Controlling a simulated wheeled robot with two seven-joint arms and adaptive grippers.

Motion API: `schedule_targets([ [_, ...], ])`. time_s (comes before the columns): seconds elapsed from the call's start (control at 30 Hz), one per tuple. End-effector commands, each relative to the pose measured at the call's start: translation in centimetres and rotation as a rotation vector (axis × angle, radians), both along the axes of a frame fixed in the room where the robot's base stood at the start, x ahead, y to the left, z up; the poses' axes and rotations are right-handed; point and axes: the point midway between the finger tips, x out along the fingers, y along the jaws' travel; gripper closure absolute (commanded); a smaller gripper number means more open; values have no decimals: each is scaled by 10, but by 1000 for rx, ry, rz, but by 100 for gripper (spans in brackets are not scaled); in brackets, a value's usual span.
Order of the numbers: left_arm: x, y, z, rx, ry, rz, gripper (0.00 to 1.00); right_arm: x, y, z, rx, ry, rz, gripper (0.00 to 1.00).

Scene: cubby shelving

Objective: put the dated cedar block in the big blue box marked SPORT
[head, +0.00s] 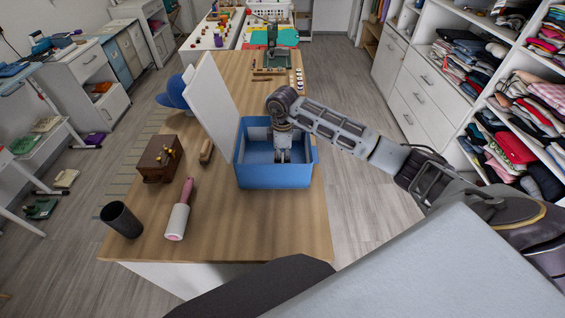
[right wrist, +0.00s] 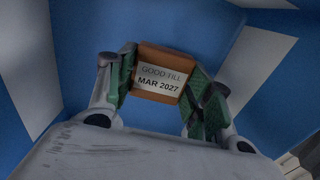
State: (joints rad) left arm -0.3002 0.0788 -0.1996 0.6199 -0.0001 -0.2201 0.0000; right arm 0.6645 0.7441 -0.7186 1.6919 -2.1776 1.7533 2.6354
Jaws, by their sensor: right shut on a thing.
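The cedar block (right wrist: 158,73) is orange-brown with a pale label reading "GOOD TILL MAR 2027", in the right wrist view. My right gripper (right wrist: 157,92) is shut on it, with green finger pads on both sides. In the head view my right gripper (head: 283,157) reaches down inside the open blue box (head: 275,176), and the block is hidden there. Blue walls surround the block in the wrist view; I cannot tell whether it touches the floor of the box. No SPORT marking is readable. My left gripper is not in view.
A white panel (head: 212,104) stands tilted at the box's left. On the wooden table (head: 265,225) are a lint roller (head: 178,222), a dark cup (head: 121,220), a brown wooden box (head: 160,158) and a brush (head: 206,150). The table in front of the blue box is clear.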

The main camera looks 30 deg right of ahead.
Motion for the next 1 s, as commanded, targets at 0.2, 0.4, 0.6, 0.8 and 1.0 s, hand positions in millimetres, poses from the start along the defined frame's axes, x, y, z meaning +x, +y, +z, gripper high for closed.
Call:
schedule_targets([
  [0.2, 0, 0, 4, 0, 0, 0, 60, -1, 0, -23, 0, 4, -1, 67],
  [0.4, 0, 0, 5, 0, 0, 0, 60, 0, 0, -33, 0, 1, 0, 67],
  [0.6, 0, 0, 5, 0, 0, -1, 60, 0, 0, -33, 0, 1, 0, 67],
  [0.8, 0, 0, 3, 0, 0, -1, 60, -1, 0, -36, 0, 1, 0, 67],
  [1.0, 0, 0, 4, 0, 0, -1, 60, -1, 0, -35, 0, 1, 0, 27],
])
